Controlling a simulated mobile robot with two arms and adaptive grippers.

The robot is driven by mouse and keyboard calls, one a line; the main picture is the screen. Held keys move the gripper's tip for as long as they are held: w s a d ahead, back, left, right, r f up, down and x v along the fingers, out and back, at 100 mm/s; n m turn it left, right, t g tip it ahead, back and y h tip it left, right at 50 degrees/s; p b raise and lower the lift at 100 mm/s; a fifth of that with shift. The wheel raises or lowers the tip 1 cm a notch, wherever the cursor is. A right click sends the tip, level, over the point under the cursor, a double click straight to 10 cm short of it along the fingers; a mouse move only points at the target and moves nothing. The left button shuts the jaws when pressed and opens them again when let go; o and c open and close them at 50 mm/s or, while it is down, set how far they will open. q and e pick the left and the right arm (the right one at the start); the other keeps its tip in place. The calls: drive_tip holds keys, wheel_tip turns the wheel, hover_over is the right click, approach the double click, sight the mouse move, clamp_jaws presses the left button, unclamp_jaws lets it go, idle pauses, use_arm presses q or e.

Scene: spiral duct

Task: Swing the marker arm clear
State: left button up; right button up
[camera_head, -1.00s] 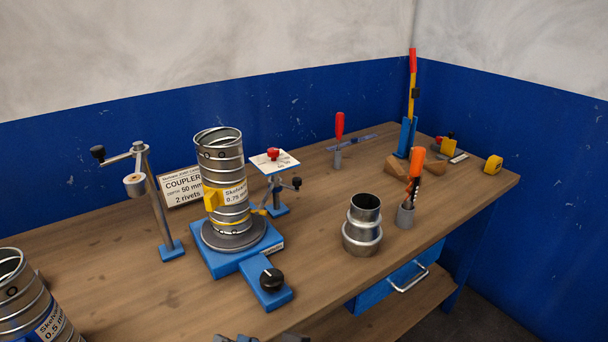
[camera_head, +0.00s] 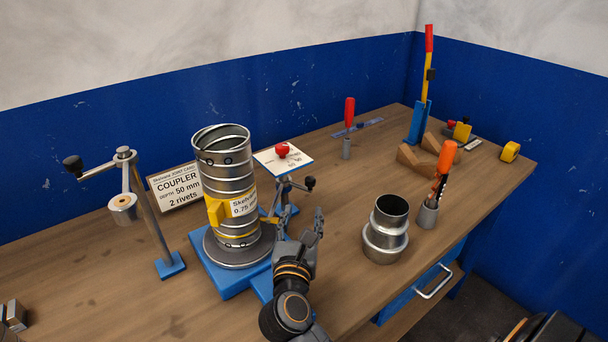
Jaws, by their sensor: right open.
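A small stand with a blue foot and a black knob (camera_head: 309,184) stands just right of the duct. It carries an arm with a yellow tip (camera_head: 268,220) pointing to the duct's lower part, and I take it for the marker arm. Whether the tip touches the duct is unclear. The spiral duct (camera_head: 226,182) stands upright on a round turntable (camera_head: 213,254) over a blue base. My right gripper (camera_head: 301,231) is open and empty, in front of the stand and right of the turntable, hiding part of both. My left gripper is not in view.
Another stand (camera_head: 150,220) with a black knob and hanging roller is at left, beside a coupler sign (camera_head: 177,188). A metal reducer (camera_head: 386,230) and an orange-handled tool in a cup (camera_head: 427,214) stand to the right. The front left bench is mostly clear.

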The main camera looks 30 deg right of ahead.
sight(310, 183)
drive_tip(key=p+x, duration=0.3)
drive_tip(key=x, duration=0.9)
drive_tip(key=shift+w+d, duration=0.1)
drive_tip(key=shift+d, duration=0.1)
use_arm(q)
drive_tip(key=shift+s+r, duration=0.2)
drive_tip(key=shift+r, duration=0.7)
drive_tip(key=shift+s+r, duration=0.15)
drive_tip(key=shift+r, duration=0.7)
use_arm(e)
drive_tip(key=shift+w+d+f, duration=0.1)
drive_tip(key=shift+w+d, duration=0.3)
drive_tip(key=shift+w, duration=0.1)
clamp_jaws()
